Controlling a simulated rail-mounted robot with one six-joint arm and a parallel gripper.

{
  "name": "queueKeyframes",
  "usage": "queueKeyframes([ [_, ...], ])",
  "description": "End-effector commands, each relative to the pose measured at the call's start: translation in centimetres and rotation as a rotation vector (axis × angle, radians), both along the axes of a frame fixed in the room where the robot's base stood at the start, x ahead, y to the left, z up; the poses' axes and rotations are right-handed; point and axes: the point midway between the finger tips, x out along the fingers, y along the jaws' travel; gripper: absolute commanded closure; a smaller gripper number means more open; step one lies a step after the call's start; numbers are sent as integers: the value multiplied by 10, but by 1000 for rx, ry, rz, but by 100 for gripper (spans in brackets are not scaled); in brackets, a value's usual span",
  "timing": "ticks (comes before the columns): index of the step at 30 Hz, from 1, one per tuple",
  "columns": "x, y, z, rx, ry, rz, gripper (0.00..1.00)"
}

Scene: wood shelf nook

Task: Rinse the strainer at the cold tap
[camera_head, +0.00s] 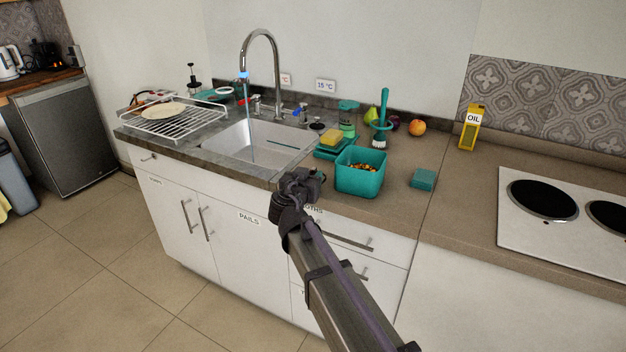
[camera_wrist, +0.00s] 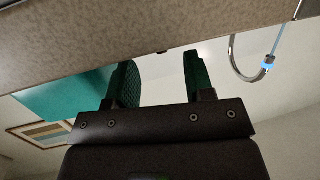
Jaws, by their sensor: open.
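The tall curved faucet (camera_head: 262,45) stands behind the steel sink (camera_head: 240,152), with a blue light at its spout and a thin stream of water falling. A blue tap handle (camera_head: 300,110) is at its right and a red one (camera_head: 242,101) at its left. No strainer can be clearly made out; a flat teal item (camera_head: 216,93) beside the rack is too small to identify. My gripper (camera_head: 304,180) is by the counter's front edge, left of the teal bin (camera_head: 360,178). In the wrist view its fingers (camera_wrist: 158,72) are apart with nothing between them; the faucet (camera_wrist: 245,72) shows at right.
A white wire rack (camera_head: 178,122) with a plate (camera_head: 162,111) is left of the sink. A yellow sponge (camera_head: 331,137), a teal brush (camera_head: 382,125) and fruit stand behind the bin. A teal block (camera_head: 423,179), an oil carton (camera_head: 471,127) and a hob (camera_head: 565,225) are farther right.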

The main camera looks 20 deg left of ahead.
Motion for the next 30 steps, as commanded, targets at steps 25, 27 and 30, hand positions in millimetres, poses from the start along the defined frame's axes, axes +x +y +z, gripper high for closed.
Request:
queueKeyframes([
  [25, 68, 4, -10, -1, 1, -1, 60],
  [27, 68, 4, -10, -1, 1, -1, 67],
  [30, 68, 4, -10, -1, 1, -1, 76],
])
